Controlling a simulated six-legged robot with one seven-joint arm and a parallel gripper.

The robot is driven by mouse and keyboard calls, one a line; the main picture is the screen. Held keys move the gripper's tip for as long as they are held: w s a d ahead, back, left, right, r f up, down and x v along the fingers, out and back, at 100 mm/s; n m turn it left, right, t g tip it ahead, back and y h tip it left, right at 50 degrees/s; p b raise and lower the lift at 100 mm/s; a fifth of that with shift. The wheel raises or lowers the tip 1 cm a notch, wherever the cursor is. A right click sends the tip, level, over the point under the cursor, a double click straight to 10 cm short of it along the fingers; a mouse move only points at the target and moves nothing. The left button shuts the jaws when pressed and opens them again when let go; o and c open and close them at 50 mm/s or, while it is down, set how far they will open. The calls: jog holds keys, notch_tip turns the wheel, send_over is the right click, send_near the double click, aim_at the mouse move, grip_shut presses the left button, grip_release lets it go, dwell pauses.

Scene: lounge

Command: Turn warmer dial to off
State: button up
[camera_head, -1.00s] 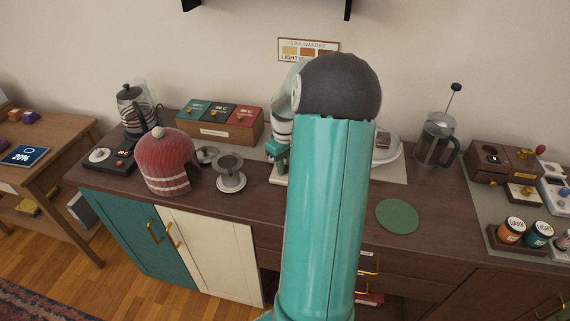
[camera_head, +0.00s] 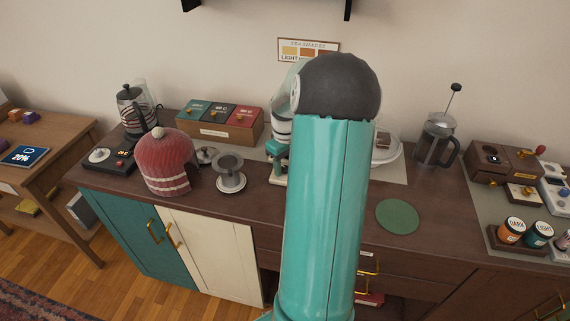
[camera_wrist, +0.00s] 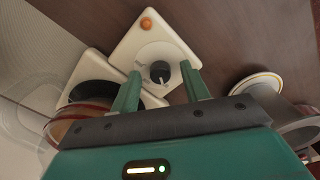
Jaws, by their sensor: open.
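The warmer is a cream unit whose front corner shows just left of my arm in the head view (camera_head: 278,180); my arm hides most of it. In the wrist view its cream panel (camera_wrist: 128,48) carries a small black dial (camera_wrist: 160,72) on a pale round plate with a few marks around it, and an orange knob-like light (camera_wrist: 146,24). A black round plate (camera_wrist: 95,94) lies beside the panel. My gripper (camera_wrist: 160,70) is open, its two teal fingers on either side of the dial in the picture. I cannot tell whether they touch it.
A glass vessel with a red rim (camera_wrist: 68,125) stands close by at left in the wrist view. A grey strainer on a white saucer (camera_head: 229,174) and a red knitted cosy (camera_head: 166,162) stand left of the warmer. A green mat (camera_head: 397,216) lies clear at right.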

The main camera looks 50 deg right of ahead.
aim_at(285, 167)
notch_tip(285, 167, up, 14)
jog(key=shift+f, duration=0.15)
dwell(0.7)
jog(key=w+a+r+n+t+h, duration=0.1)
jog(key=a+r, duration=0.2)
jog(key=a, duration=0.8)
jog(key=w+a+r+t+h, duration=0.15)
jog(key=a+r, duration=0.25)
jog(key=a, duration=0.7)
jog(key=s+a+t, duration=0.1)
jog(key=s+a, duration=0.2)
jog(key=a, duration=0.3)
jog(key=s+a+f+t+y, duration=0.1)
jog(key=s+a, duration=0.2)
jog(key=a, duration=0.4)
jog(key=s+a+n+t+y, duration=0.1)
jog(key=s+a, duration=0.3)
jog(key=a, duration=0.2)
jog(key=shift+a+f, duration=0.25)
jog(key=shift+s+y, duration=0.1)
jog(key=shift+y, duration=0.15)
